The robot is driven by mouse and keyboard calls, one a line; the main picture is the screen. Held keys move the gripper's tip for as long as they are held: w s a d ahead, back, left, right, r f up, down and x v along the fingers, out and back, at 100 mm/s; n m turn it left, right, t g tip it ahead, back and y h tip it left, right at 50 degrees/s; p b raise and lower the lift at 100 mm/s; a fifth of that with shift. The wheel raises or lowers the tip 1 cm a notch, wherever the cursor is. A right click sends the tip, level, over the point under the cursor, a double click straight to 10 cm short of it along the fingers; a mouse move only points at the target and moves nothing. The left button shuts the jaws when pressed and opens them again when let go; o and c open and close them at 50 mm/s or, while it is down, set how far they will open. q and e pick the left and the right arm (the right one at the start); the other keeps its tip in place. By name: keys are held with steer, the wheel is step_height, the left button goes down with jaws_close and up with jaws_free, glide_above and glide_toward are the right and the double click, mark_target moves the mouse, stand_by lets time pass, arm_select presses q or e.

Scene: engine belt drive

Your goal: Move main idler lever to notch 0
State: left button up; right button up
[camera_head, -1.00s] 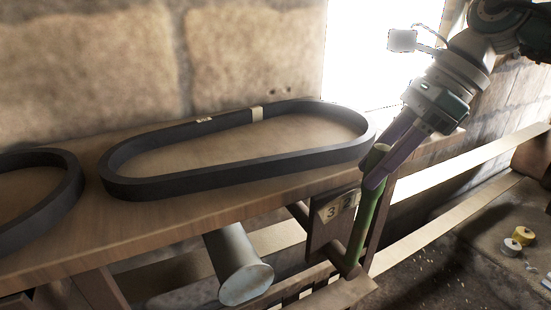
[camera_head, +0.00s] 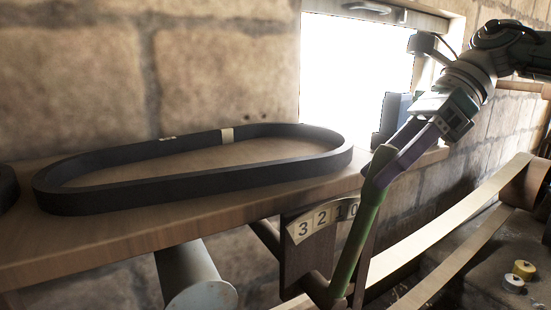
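The green main idler lever (camera_head: 361,238) stands tilted, its upper end leaning right, in front of the notch plate marked 3, 2, 1, 0 (camera_head: 322,221). The lever crosses the plate's right end, beside the 0 and partly over it; the 3, 2 and 1 show clear. My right gripper (camera_head: 382,162) comes from the upper right, with its purple fingers closed about the lever's upper end. The near finger hides part of the lever's head. Whether the lever sits in a notch is hidden. My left gripper is not in view.
A black belt (camera_head: 120,195) lies on the wooden shelf (camera_head: 90,235) left of the lever. A grey cylinder (camera_head: 190,275) sticks out below the shelf. A pale flat belt (camera_head: 450,235) runs at the right. Yellow and white spools (camera_head: 520,272) lie at the lower right.

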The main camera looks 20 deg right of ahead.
steer(key=shift+o, duration=0.9)
steer(key=shift+a, duration=0.1)
steer(key=shift+r, duration=0.15)
steer(key=v, duration=0.9)
steer(key=shift+d+r+b, duration=0.2)
steer(key=shift+d+b, duration=0.15)
steer(key=shift+b, duration=0.05)
steer(key=shift+s, duration=0.1)
